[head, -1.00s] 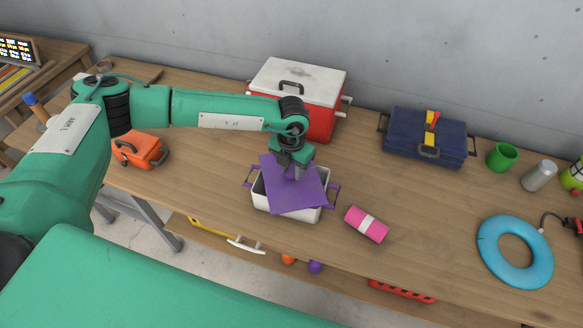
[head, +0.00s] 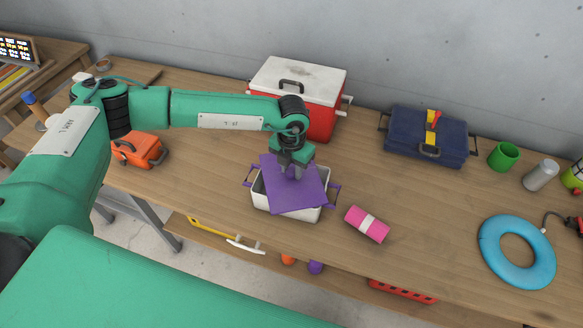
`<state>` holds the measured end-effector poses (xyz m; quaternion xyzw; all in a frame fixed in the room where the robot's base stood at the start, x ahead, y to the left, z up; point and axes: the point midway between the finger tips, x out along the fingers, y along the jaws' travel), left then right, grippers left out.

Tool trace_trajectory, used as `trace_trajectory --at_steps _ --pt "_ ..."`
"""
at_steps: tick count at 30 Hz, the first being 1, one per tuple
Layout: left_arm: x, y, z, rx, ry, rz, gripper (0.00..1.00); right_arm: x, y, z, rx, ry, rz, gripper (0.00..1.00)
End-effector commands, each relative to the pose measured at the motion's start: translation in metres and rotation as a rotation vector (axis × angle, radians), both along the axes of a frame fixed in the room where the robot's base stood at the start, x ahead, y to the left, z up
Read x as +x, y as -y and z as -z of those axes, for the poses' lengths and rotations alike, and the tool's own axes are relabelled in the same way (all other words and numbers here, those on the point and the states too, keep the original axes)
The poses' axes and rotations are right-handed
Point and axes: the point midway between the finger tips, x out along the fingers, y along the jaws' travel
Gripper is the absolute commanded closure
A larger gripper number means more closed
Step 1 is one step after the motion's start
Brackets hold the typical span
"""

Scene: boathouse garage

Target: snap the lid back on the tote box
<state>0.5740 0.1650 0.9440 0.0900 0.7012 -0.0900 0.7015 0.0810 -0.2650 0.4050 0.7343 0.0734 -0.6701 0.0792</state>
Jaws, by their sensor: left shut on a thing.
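The tote box (head: 287,208) is white with purple side handles and stands on the workbench, below the middle of the head view. Its purple lid (head: 300,196) lies over the opening, turned askew to the rim, with white wall showing at the left and front. I cannot tell whether the lid touches the rim. My left gripper (head: 292,175) points down at the lid's top and is shut on its grip, which the fingers mostly hide. My right gripper is not in view.
A red cooler (head: 322,120) with a white top stands behind the tote. A pink roll (head: 367,224) lies close to its right. An orange case (head: 139,149) is at the left, a navy case (head: 425,137) at the back right, a blue ring (head: 516,252) at the right. The wood between is clear.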

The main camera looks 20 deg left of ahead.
Motion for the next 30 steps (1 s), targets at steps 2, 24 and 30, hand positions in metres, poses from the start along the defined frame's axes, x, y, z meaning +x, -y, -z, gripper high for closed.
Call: trace_trajectory --at_steps 2,24,30 --pt "0.0001 0.0000 0.0009 0.000 0.000 0.000 0.94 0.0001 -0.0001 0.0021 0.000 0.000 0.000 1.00" --pt "0.0001 -0.0002 0.0001 0.001 0.000 0.000 0.45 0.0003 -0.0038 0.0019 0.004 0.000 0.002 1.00" --pt "0.0001 -0.0002 0.0003 0.001 0.000 0.000 0.23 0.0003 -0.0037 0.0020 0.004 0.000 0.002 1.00"
